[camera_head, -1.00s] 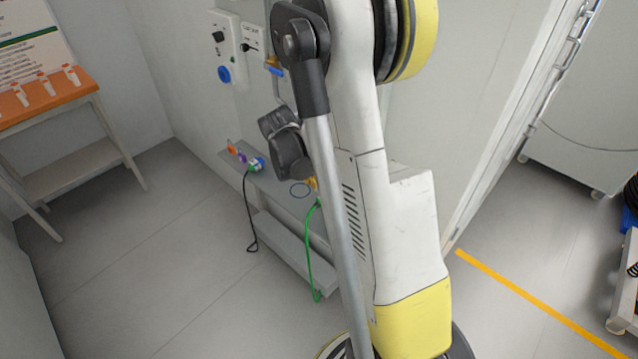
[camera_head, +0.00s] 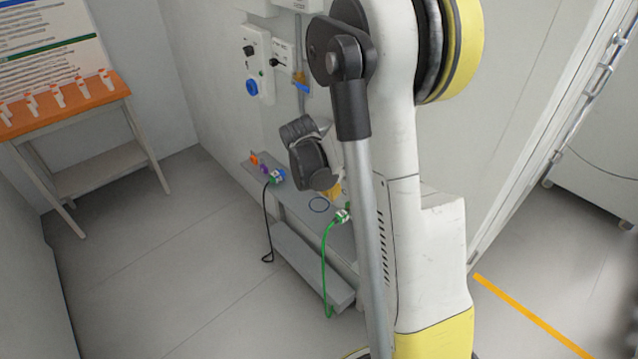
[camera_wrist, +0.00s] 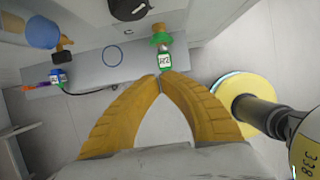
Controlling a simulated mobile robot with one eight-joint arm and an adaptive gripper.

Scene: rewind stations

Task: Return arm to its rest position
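My arm stands in the middle of the head view and folds down toward a low grey shelf (camera_head: 300,210). My gripper (camera_head: 334,192) is mostly hidden behind its dark wrist; a bit of yellow finger shows over the shelf. In the wrist view its two yellow fingers (camera_wrist: 160,78) meet at the tips with nothing visible between them. A green plug with a white label (camera_wrist: 165,60) sits on the shelf just beyond the tips; it also shows in the head view (camera_head: 342,216) with a green cable hanging down.
A blue-and-green plug (camera_head: 276,176) with a black cable sits at the shelf's left, beside orange and purple pieces. A wall panel with a blue socket (camera_head: 252,87) is above. An orange-topped table (camera_head: 110,92) with several small vials stands left. Floor between is clear.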

